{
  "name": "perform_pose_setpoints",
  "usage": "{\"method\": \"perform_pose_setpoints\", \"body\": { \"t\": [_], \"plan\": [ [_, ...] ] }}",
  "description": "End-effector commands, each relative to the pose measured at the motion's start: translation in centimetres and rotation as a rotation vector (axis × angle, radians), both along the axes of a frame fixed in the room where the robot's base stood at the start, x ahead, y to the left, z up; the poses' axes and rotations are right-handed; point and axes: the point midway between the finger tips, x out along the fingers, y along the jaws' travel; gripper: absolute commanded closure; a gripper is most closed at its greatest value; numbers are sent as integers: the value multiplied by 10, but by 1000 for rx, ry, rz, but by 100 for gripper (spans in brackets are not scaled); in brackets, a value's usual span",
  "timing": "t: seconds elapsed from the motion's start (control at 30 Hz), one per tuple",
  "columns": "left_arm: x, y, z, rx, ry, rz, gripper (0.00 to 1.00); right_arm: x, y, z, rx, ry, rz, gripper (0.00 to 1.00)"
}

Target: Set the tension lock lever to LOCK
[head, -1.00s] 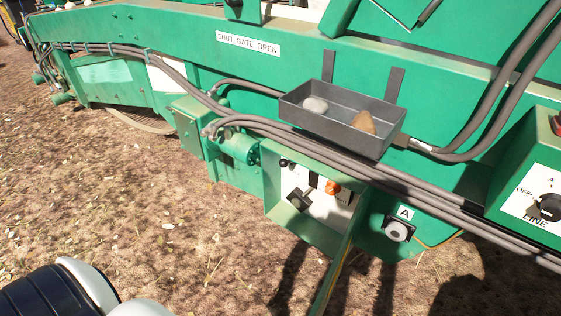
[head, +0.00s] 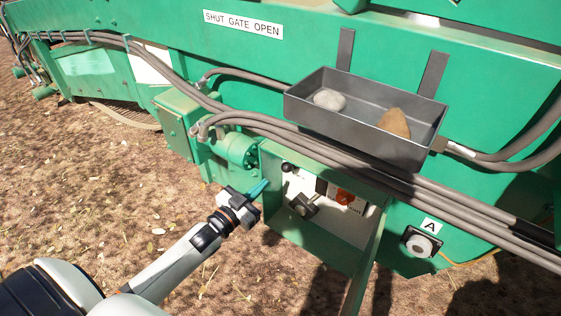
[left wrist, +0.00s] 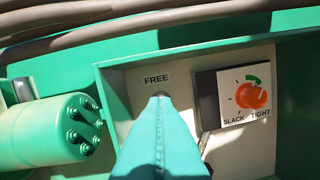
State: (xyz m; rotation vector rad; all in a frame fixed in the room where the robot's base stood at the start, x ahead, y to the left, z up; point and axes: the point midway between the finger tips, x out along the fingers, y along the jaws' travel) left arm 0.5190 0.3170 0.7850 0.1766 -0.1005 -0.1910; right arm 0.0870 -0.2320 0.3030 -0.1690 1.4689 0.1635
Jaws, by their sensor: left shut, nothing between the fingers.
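The control box (head: 325,240) is an open green housing with a pale panel. In the head view, a dark grey lever-like piece (head: 303,205) juts from its panel, and a small black knob (head: 287,168) is at its upper left. I cannot tell for sure which is the tension lock lever. A FREE label (left wrist: 156,79) shows in the left wrist view; no LOCK label is readable. My left gripper (head: 262,187) has its teal fingers together, empty, just left of the box. In the left wrist view its fingers (left wrist: 160,130) cover the panel below FREE. My right gripper is not in view.
An orange dial (left wrist: 252,96), marked SLACK and TIGHT, sits right of the FREE label. Grey hoses (head: 330,155) and a tray (head: 365,148) with two stones overhang the box. A green motor housing (head: 238,150) stands left of it. Bare ground lies below.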

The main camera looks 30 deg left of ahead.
Motion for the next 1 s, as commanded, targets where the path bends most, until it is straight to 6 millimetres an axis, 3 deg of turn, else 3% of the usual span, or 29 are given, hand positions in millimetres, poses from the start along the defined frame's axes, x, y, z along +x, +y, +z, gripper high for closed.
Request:
{"method": "perform_pose_setpoints", "body": {
  "t": [0.47, 1.0],
  "plan": [
    [7, -2, 4, -1, -10, -4, 100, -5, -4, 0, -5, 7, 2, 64],
    [90, -19, 12, -1, -10, -4, 100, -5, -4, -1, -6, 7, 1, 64]
  ]
}}
